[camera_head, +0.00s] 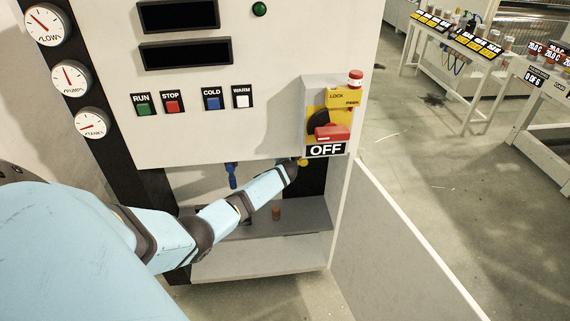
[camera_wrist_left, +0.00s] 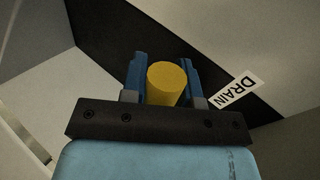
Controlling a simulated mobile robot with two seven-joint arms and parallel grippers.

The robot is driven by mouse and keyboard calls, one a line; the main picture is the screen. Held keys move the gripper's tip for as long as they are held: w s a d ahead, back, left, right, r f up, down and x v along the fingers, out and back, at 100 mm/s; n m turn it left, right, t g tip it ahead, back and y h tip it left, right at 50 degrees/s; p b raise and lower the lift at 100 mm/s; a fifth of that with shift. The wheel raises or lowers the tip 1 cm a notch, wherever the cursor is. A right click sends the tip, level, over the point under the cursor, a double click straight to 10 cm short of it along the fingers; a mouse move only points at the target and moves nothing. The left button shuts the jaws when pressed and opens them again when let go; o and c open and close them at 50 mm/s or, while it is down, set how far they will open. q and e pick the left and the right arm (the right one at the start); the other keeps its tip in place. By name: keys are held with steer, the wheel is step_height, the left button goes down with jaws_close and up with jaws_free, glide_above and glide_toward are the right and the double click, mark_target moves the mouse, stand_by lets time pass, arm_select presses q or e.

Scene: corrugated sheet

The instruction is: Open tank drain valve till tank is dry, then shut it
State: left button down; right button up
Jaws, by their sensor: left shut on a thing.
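My left gripper (camera_wrist_left: 163,82) is shut on a yellow cylindrical valve handle, the drain valve (camera_wrist_left: 167,84), with one blue finger on each side of it. A white DRAIN label (camera_wrist_left: 234,92) sits to its right in the left wrist view. In the head view my left arm reaches under the front panel, where a bit of the yellow handle (camera_head: 303,162) shows; the gripper itself is mostly hidden there. The tank gauge (camera_head: 90,122) is the lowest of three dials, its needle pointing left and slightly down. My right gripper is not in view.
The cabinet panel (camera_head: 240,110) carries RUN, STOP, COLD and WARM buttons. A red and yellow rotary switch (camera_head: 330,125) reads OFF. A blue fitting (camera_head: 232,176) hangs under the panel. An open door (camera_head: 400,250) stands at right. Tables stand at the back right.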

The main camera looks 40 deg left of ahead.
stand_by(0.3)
arm_select(q)
steer(key=c, duration=0.9)
jaws_free()
steer(key=shift+o, duration=0.2)
steer(key=shift+r, duration=0.1)
steer(key=shift+s+d+r+p, duration=0.3)
steer(key=p+v, duration=0.1)
steer(key=v, duration=0.5)
steer(key=shift+s+d+r, duration=0.1)
steer(key=shift+s+r, duration=0.05)
